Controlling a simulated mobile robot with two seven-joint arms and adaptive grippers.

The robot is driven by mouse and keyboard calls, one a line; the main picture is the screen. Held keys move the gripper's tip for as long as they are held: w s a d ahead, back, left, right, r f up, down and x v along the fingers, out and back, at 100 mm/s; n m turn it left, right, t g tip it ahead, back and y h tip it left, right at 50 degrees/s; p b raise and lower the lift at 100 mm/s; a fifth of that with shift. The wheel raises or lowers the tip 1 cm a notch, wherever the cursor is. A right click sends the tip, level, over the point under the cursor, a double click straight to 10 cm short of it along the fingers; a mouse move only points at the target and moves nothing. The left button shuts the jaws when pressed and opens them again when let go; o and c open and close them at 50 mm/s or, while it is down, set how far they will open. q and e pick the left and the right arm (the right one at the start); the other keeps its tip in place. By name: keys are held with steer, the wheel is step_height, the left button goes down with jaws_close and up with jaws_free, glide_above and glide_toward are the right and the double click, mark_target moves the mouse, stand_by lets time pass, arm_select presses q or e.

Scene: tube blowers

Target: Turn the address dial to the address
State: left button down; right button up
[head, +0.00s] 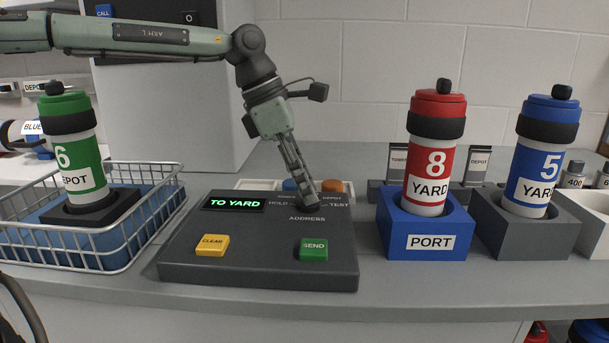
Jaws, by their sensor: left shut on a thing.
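The dark control panel (190,262) lies on the counter. Its green display (233,204) reads "TO YARD". The word "ADDRESS" (307,219) is printed just below the dial's place, with "HOLD" and "TEST" to either side. My left gripper (309,208) comes down from above, fingers tilted, with its tips at the address dial. It is shut on the dial, which the fingertips largely hide, so its pointer cannot be read. My right gripper is not in view.
The panel also has a yellow CLEAR button (212,245) and a green SEND button (313,250). A wire basket (85,247) holds a green carrier (74,145) at left. At right, a red carrier (436,150) stands in a blue PORT block (428,243), and a blue carrier (541,150) in a grey block (522,243).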

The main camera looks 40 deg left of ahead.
arm_select(q)
steer(key=shift+m, duration=0.6)
steer(key=c, duration=1.2)
jaws_free()
steer(key=v, duration=1.2)
steer(key=shift+w+r, duration=0.1)
steer(key=shift+w, duration=0.1)
steer(key=shift+g, duration=0.3)
